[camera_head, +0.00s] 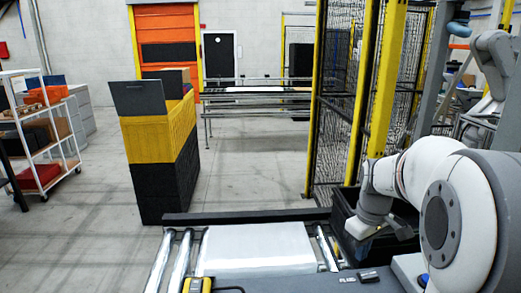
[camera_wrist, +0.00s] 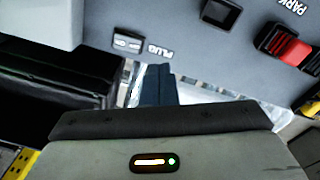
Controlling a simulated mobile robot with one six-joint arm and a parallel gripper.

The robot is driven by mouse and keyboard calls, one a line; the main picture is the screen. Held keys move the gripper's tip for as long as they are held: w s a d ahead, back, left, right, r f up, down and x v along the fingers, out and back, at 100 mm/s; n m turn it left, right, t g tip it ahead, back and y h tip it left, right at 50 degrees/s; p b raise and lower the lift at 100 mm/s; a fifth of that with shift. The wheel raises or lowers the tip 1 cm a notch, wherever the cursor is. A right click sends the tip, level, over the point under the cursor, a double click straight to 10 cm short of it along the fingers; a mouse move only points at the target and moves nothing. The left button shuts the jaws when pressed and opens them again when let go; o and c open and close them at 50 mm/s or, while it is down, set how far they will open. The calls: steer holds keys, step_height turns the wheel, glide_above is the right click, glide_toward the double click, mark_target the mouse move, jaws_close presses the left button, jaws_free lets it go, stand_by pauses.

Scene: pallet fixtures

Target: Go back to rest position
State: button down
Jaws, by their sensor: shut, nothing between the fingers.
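My gripper (camera_wrist: 158,86) shows in the wrist view as dark blue fingers close together, with nothing visible between them. They point toward a grey panel (camera_wrist: 215,60) marked PLUG and PARK, above a bright metallic surface. In the head view, my white and grey arm is folded at the right. Its wrist hangs near a black bin (camera_head: 345,215), and the fingertips cannot be made out there.
A roller conveyor (camera_head: 180,255) with a pale flat sheet (camera_head: 255,248) lies in front. A yellow and black crate stack (camera_head: 160,150) stands behind it. Yellow-posted mesh fencing (camera_head: 335,110) rises beside the arm. A white shelf cart (camera_head: 40,130) stands left; floor between is clear.

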steer(key=s+a+m+t, duration=0.1)
steer(key=s+a+m, duration=0.1)
steer(key=s+a, duration=0.4)
steer(key=s+a+r+m+t, duration=0.1)
steer(key=s+a+m, duration=0.2)
steer(key=s, duration=0.7)
steer(key=a, duration=0.2)
steer(key=shift+s+a+r+t, duration=0.25)
steer(key=shift+s+a+t, duration=0.15)
